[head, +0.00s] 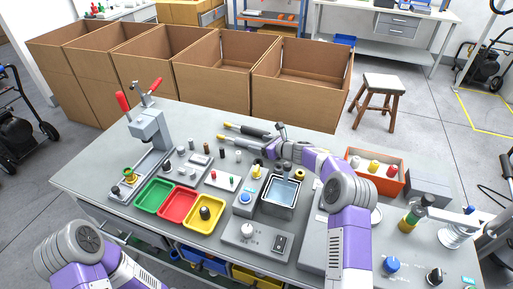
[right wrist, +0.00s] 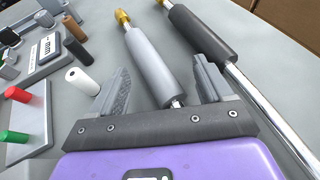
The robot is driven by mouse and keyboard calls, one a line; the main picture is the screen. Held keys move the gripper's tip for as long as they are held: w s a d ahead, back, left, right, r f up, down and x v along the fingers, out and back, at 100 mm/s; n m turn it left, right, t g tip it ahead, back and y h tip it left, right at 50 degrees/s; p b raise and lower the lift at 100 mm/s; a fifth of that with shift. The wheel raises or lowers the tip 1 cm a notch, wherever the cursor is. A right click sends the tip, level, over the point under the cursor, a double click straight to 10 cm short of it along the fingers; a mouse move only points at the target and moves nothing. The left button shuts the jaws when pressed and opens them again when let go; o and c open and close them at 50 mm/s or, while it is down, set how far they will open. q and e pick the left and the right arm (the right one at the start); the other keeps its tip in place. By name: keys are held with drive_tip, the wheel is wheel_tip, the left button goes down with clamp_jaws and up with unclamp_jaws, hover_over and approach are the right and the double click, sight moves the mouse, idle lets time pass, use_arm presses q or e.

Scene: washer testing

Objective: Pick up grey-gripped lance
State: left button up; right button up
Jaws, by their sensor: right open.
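The grey-gripped lance shows in the right wrist view (right wrist: 152,62), with a thick grey sleeve and a brass tip at the far end. It lies on the table between the fingers of my open right gripper (right wrist: 162,88). Whether the fingers touch it cannot be told. A black-gripped lance (right wrist: 203,35) lies beside it, just right of the right finger. In the head view my right gripper (head: 272,147) is over the table's back middle, partly covering the lances; the black grip (head: 256,132) shows behind it. My left arm is at bottom left; its gripper is out of view.
Green (head: 153,197), red (head: 178,205) and yellow (head: 204,213) trays are at the front. A press (head: 148,130) stands left; an orange bin (head: 377,178) is right. Cardboard boxes (head: 300,88) line the back.

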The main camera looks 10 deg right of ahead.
drive_tip(key=shift+c, duration=0.3)
clamp_jaws()
drive_tip(key=shift+r, duration=0.15)
